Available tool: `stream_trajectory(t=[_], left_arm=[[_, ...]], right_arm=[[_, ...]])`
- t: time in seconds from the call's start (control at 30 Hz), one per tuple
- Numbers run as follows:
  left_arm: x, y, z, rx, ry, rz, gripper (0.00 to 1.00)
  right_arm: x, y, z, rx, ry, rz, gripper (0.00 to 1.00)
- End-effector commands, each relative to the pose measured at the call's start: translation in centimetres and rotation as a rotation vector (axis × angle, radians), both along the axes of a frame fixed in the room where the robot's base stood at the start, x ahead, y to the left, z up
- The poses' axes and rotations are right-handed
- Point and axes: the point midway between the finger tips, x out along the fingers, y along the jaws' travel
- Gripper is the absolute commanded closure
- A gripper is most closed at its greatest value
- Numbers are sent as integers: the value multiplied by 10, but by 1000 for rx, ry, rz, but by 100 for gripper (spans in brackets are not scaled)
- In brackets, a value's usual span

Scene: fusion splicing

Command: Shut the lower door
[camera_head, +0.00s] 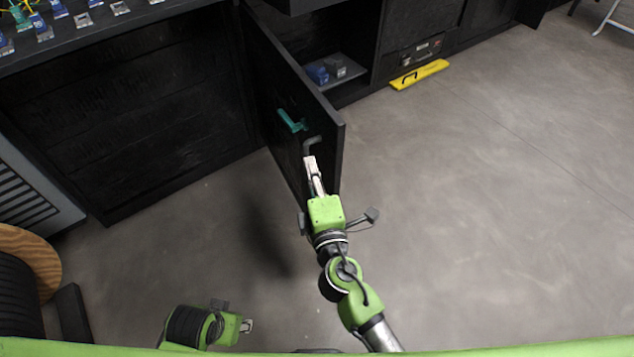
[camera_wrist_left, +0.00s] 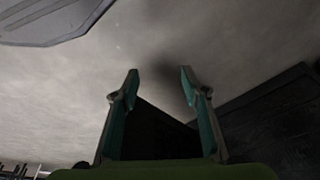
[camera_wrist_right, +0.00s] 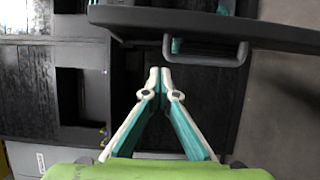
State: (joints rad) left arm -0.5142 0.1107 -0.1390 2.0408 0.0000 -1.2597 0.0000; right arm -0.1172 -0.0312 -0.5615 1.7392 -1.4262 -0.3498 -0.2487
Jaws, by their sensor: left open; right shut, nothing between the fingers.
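The lower door (camera_head: 270,80) is a black panel. It stands swung out from the cabinet in the head view, with the compartment open to its right. A grey bar handle (camera_head: 312,143) is on its left face, near the free edge; the handle also shows in the right wrist view (camera_wrist_right: 190,60). My right gripper (camera_head: 309,162) is shut and empty, with its tips close to the handle; contact is unclear. In the right wrist view its tips (camera_wrist_right: 160,72) sit just below the handle. My left gripper (camera_wrist_left: 160,72) is open and empty, low over the floor.
A teal piece (camera_head: 292,121) is on the door's face beside the handle. Small blue and grey items (camera_head: 318,73) sit on the compartment shelf. A yellow strip (camera_head: 419,74) lies by the cabinet base. A wooden spool (camera_head: 32,258) stands at left. Floor at right is clear.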

Motion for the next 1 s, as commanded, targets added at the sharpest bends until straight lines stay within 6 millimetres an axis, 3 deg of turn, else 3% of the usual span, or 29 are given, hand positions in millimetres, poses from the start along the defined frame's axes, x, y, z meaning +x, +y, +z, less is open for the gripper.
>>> stream_trajectory(t=[0.1, 0.3, 1.0], left_arm=[[0, 0, -5, -1, 2, 0, 59], [-3, 0, -26, 1, 14, -2, 59], [-4, 0, -34, 1, 19, -3, 59]], right_arm=[[25, 6, 2, 0, -2, 0, 100], [34, -23, 0, -2, 1, 0, 100], [41, -39, -1, -2, 0, 8, 100]])
